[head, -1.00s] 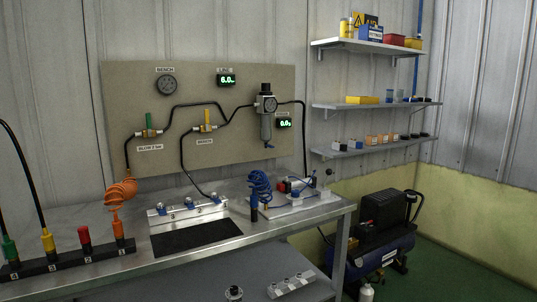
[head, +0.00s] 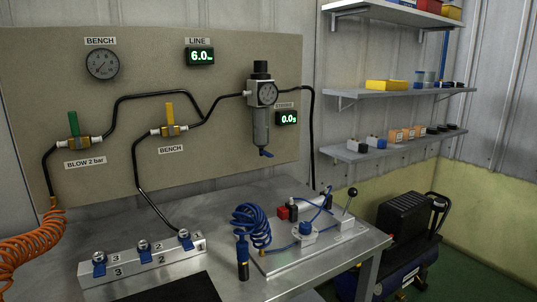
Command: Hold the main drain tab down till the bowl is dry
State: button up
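Any water in the bowl is too small to tell. A green display (head: 287,118) beside the bowl reads 0.0 s. My gripper is not in view.
The panel also bears a bench gauge (head: 102,64), a line display (head: 200,56) reading 6.0, a green-handled valve (head: 73,130) and a yellow-handled valve (head: 169,118). Below, the bench holds a numbered manifold (head: 142,262), a blue coiled hose (head: 250,225) and a lever fixture (head: 310,235).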

aim_at(266, 153)
jog(key=i+j+z, duration=0.15)
jog(key=z, duration=0.35)
jog(key=i+j+z, duration=0.25)
jog(key=j, duration=0.25)
jog(key=i, duration=0.1)
